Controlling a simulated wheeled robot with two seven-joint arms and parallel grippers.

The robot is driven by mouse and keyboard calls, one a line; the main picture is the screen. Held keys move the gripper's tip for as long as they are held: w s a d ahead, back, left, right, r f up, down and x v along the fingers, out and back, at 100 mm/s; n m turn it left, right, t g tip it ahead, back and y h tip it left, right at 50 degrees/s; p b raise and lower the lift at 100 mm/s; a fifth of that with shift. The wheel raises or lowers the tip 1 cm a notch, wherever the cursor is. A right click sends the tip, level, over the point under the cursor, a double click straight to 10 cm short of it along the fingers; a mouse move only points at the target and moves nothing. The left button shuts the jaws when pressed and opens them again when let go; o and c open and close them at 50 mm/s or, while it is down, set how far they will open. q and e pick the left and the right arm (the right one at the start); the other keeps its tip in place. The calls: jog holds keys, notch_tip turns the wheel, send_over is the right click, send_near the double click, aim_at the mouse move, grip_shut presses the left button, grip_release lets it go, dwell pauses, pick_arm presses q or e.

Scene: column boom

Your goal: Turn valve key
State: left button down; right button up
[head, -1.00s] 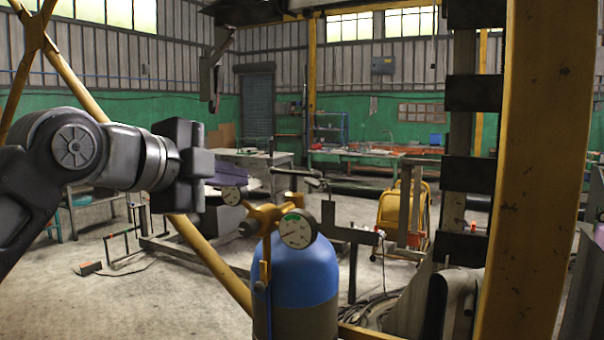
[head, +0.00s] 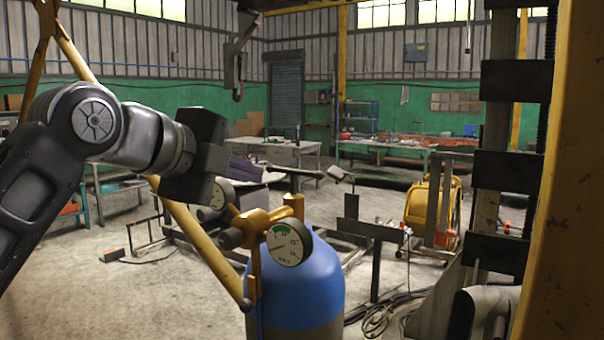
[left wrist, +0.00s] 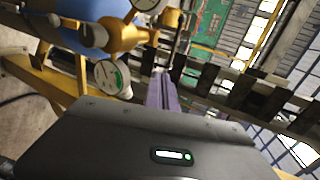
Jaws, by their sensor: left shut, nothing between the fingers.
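A blue gas cylinder (head: 315,285) stands upright at the lower middle of the head view. A brass valve body with a square-ended stem (head: 294,205) sits on top. A round white gauge (head: 289,243) faces me, and a second gauge (head: 221,195) is partly hidden behind my left gripper. The cylinder (left wrist: 70,20) and brass valve (left wrist: 115,36) also show in the left wrist view.
A yellow post (head: 560,200) fills the right side. A dark metal stand (head: 372,235) is behind the cylinder, with a yellow wheeled cart (head: 432,205) beyond. Workbenches (head: 270,155) line the back. Cables lie on the floor right of the cylinder.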

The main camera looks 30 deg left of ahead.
pick_arm(q)
jog(key=w, duration=0.1)
jog(key=p, duration=0.5)
send_near(294, 182)
jog(key=w+d+f, duration=0.1)
jog(key=w+d, duration=0.2)
jog(key=w, duration=0.3)
jog(key=shift+d, duration=0.2)
jog(key=shift+s, duration=0.1)
